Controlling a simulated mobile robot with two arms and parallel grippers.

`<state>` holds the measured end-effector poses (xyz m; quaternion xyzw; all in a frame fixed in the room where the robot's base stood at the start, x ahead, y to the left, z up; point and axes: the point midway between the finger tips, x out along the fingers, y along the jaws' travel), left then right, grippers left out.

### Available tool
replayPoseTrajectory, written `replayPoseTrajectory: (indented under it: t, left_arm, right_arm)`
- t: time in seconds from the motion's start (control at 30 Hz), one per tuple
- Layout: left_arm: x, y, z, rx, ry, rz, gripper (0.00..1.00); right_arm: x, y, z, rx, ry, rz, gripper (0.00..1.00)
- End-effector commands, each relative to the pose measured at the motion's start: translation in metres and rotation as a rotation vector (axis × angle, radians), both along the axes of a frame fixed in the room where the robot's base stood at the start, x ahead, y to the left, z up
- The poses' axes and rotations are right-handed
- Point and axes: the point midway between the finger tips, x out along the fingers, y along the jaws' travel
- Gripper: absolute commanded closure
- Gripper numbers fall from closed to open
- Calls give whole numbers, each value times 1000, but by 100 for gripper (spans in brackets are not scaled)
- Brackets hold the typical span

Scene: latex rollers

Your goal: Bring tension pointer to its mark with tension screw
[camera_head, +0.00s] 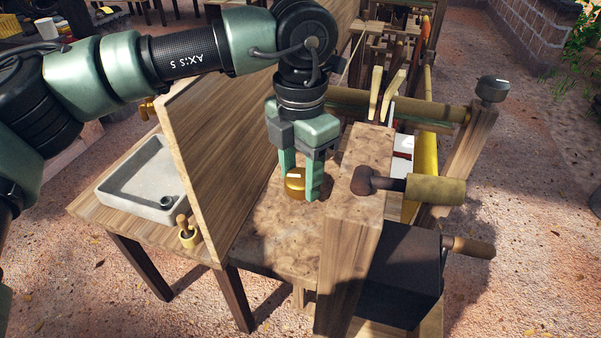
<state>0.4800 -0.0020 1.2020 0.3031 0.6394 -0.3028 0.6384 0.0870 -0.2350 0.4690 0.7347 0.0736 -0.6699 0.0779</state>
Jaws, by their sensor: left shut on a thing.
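A round brass knob (294,186) with a white line on its top sits on the small wooden table (285,245); it looks like the tension screw. My left gripper (301,185) points straight down from above, with its two green fingers closed around the knob's sides. The fingers cover part of the knob. I cannot make out the tension pointer or its mark for certain. A dark round knob (492,90), also with a white line, tops a wooden post to the right. My right gripper is not in view.
A tall wooden board (215,165) stands left of the gripper. A thick wooden post (347,250) with a crank handle (435,190) stands close on the right. Rollers (400,105) lie behind. A grey tray (150,185) is on the left table.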

Motion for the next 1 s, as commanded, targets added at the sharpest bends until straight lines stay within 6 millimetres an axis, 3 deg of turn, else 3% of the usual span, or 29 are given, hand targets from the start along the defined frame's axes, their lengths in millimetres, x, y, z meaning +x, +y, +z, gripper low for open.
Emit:
replayPoseTrajectory:
  t: [0.37,1.0]
  left_arm:
    - [1,-1,-4,-4,-5,119,94]
    - [1,-1,-3,-5,-5,699,94]
  right_arm:
    - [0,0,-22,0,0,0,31]
    - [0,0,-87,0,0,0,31]
